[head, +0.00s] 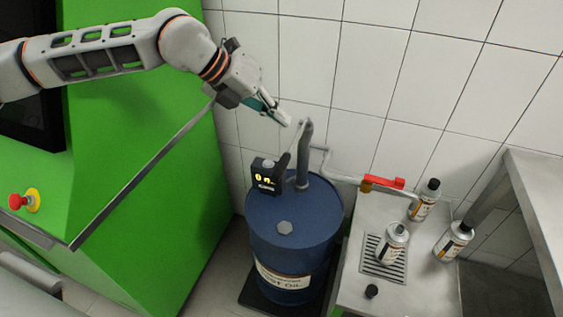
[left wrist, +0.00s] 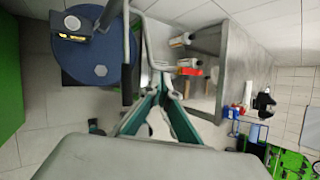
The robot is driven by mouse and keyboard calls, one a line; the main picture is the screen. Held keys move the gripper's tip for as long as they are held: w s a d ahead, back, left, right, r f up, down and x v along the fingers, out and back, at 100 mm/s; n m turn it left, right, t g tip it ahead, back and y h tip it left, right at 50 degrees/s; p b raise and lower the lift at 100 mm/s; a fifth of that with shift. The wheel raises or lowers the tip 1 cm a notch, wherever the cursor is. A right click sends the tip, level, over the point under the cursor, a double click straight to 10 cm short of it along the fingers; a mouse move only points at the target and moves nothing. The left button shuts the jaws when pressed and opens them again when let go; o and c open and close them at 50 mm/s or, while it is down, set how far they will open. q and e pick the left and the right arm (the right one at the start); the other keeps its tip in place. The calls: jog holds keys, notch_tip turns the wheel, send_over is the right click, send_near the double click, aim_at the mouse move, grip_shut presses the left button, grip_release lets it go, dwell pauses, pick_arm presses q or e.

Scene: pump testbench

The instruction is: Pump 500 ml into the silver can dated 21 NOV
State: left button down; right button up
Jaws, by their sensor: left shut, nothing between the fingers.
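The blue oil drum (head: 322,232) carries a grey hand pump (head: 304,160) and a black meter (head: 268,178) with a lit display that seems to start with 0. A pipe runs from the pump to an outlet with a red handle (head: 384,181). An uncapped silver can (head: 391,245) stands on the bench grate. Two capped cans, one behind (head: 424,200) and one at the right (head: 453,241), stand beside it. I cannot read any date. My left gripper (head: 284,121) is shut and empty near the pump top; its fingers (left wrist: 165,88) also show in the left wrist view. My right gripper is out of view.
A black cap (head: 371,291) lies on the front of the metal bench (head: 350,290). A green cabinet (head: 150,180) with a red button (head: 17,201) stands at the left. A grey shelf (head: 530,190) stands at the right. The tiled wall is close behind the pump.

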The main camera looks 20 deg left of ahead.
aim_at(279, 163)
pick_arm(q)
jog(key=f+b, duration=0.1)
jog(key=f, duration=0.1)
jog(key=f+b, duration=0.1)
jog(key=f, duration=0.2)
jog(key=s+f+b, duration=0.1)
jog(key=f, duration=0.2)
jog(key=shift+f+b, duration=0.4)
jog(key=shift+b, duration=0.2)
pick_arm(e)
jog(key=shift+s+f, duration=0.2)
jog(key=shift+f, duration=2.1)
pick_arm(q)
jog(key=shift+f+b, duration=0.4)
jog(key=shift+b, duration=0.1)
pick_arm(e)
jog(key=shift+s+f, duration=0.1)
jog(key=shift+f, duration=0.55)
